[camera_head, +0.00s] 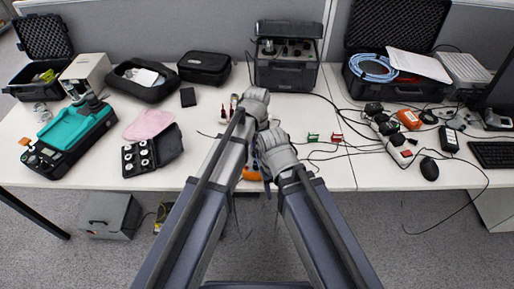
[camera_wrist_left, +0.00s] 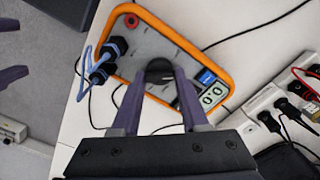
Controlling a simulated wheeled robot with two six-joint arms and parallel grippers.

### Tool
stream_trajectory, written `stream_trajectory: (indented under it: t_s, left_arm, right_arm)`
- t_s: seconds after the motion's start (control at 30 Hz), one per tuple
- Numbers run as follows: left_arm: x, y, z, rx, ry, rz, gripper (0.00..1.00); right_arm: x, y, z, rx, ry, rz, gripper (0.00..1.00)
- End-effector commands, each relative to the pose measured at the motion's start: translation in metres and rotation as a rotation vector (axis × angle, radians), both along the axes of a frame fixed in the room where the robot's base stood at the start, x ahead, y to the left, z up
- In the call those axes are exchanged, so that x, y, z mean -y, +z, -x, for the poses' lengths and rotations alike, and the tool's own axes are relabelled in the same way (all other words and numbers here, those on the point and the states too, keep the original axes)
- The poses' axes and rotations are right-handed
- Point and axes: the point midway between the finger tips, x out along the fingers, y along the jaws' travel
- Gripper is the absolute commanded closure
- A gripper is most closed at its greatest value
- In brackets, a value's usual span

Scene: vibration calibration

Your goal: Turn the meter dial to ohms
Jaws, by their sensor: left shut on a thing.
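The meter, grey with an orange rim (camera_wrist_left: 222,65), lies on the white table. In the head view only a bit of its orange edge (camera_head: 250,174) shows between my arms. Its round black dial (camera_wrist_left: 159,67) is between the fingertips of my left gripper (camera_wrist_left: 160,78), which is shut on it. The dial's pointer and markings cannot be read. The lit display (camera_wrist_left: 212,95) is partly hidden by a finger. Two purple fingers of my right gripper (camera_wrist_left: 12,50) show apart at the left edge of the wrist view, away from the meter.
Black plugs with blue leads (camera_wrist_left: 100,68) sit at the meter's left end, and a red socket (camera_wrist_left: 131,20) is near its top corner. A power strip (camera_wrist_left: 275,110) with black plugs lies to the right. Open cases (camera_head: 400,30) and instruments line the table's back.

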Motion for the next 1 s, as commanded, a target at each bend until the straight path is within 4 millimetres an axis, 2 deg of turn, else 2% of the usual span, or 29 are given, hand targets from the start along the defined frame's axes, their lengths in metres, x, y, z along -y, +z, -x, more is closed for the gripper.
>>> stream_trajectory:
  t_s: [0.13, 0.17, 0.4, 0.77, 1.0]
  left_arm:
    - [0.000, 0.000, 0.000, 0.000, 0.001, 0.000, 1.00]
    - [0.000, 0.000, 0.000, 0.000, 0.001, 0.000, 0.53]
    - [0.000, 0.000, 0.000, 0.000, 0.001, 0.000, 0.26]
    - [0.000, 0.003, 0.000, 0.000, 0.002, 0.000, 0.26]
    - [0.000, 0.023, 0.000, 0.000, 0.002, 0.000, 0.26]
  right_arm:
    - [0.000, 0.000, 0.000, 0.000, 0.000, 0.000, 0.44]
    - [0.000, 0.000, 0.000, 0.000, 0.000, 0.000, 0.44]
    - [0.000, 0.000, 0.000, 0.000, 0.000, 0.000, 0.44]
    - [0.000, 0.003, 0.000, 0.000, 0.000, 0.000, 0.44]
    - [0.000, 0.023, 0.000, 0.000, 0.000, 0.000, 0.44]
